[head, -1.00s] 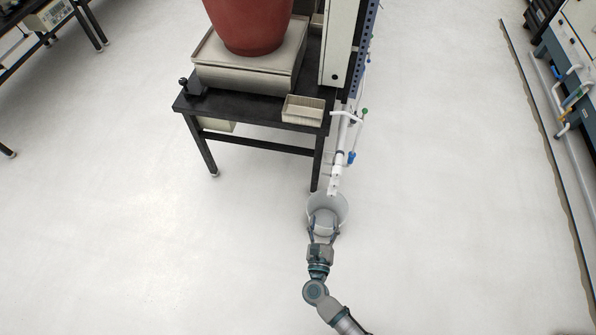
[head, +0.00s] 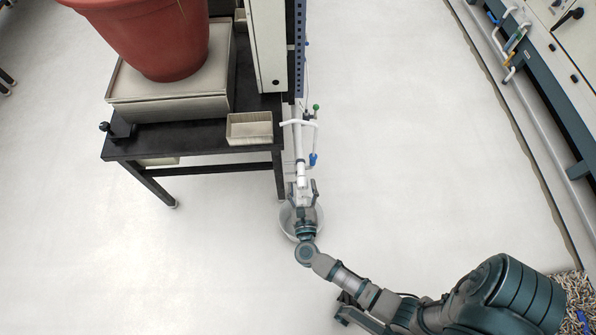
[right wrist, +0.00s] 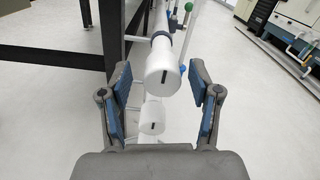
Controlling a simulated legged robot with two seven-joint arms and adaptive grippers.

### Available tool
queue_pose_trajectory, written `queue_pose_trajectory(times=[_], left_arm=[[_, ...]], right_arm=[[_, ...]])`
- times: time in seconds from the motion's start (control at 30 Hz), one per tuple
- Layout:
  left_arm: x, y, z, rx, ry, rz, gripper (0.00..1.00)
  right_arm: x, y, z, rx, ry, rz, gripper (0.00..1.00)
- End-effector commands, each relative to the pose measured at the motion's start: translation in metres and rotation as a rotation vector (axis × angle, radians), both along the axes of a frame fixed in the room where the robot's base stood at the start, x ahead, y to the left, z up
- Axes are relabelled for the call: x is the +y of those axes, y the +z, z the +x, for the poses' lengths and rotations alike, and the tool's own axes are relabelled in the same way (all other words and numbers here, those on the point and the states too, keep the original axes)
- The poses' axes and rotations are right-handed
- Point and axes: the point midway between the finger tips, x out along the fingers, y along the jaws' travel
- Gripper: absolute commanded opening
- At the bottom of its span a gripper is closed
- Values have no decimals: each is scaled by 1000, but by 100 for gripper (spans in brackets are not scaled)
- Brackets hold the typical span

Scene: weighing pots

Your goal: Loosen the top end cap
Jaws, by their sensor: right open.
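The white top end cap (right wrist: 162,76), with a dark slot on its face, closes the end of a white pipe in the right wrist view. A second white cap (right wrist: 152,118) sits lower and nearer the palm. In the head view the pipe end (head: 301,181) is at the right side of the black table. My right gripper (right wrist: 160,88) is open, its blue-padded fingers on either side of the top cap, with gaps on both sides. In the head view the right gripper (head: 301,190) reaches the pipe end from below. My left gripper is not in view.
A pale bucket (head: 286,222) stands on the floor under my right gripper, partly hidden. The black table (head: 190,135) carries a red pot (head: 155,40) on a scale (head: 165,105) and a beige tray (head: 249,128). Blue and green valve handles (head: 314,158) stand beside the pipe.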

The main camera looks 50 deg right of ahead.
Motion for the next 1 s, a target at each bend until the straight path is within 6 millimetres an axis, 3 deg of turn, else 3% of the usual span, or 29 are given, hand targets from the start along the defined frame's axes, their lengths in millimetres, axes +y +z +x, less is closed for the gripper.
queue_pose_trajectory(times=[0.37, 0.6, 1.0], left_arm=[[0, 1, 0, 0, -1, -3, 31], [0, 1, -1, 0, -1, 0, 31], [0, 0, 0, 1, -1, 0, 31]], right_arm=[[0, 2, 0, 0, 0, -6, 63], [-2, 0, 1, 0, 1, 0, 5], [-2, -1, 1, 2, 1, 0, 4]])
